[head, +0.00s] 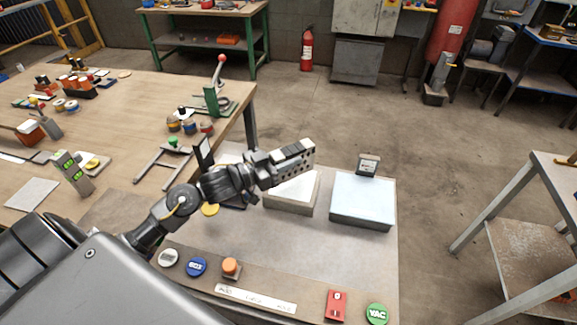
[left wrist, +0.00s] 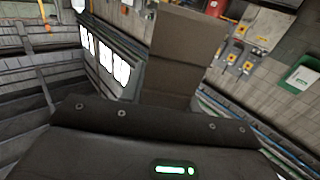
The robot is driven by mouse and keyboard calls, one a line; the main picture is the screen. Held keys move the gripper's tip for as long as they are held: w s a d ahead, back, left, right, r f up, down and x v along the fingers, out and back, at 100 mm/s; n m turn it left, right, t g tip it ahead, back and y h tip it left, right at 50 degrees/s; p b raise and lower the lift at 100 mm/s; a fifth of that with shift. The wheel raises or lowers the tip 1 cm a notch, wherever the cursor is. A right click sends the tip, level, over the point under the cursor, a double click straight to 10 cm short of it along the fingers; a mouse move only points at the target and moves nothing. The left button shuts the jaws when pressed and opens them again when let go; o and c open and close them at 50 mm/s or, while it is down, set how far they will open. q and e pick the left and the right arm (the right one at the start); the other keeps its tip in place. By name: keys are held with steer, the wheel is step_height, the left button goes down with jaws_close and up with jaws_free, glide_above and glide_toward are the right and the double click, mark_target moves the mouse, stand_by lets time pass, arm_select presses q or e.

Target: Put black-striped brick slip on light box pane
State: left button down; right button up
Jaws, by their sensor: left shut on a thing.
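My left gripper (head: 265,168) is shut on a light grey block with dark bands across its top and dark holes along its side, which I take for the black-striped brick slip (head: 298,157). It is held out to the right, above a pale box. In the left wrist view a plain brown-grey slab (left wrist: 185,55) rises beyond the gripper; its stripes do not show there. A box with a pale bluish top, seemingly the light box pane (head: 363,197), sits to the right of the slip, apart from it, with nothing on it. My right gripper is not in view.
The pale box (head: 290,205) under the slip is partly hidden. A small dark display (head: 368,165) stands behind the light box. Several buttons, including a green one (head: 377,314), line the bench's front. A green lever press (head: 215,100) stands on the wooden table (head: 130,115).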

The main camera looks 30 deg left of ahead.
arm_select(q)
steer(key=shift+w+d+f, duration=0.15)
steer(key=shift+f, duration=0.05)
step_height(320, 180, down, 2)
steer(key=shift+f, duration=0.6)
steer(key=c, duration=1)
jaws_free()
steer(key=shift+f, duration=0.1)
steer(key=shift+c, duration=0.2)
steer(key=b+v, duration=0.1)
steer(key=v, duration=1.1)
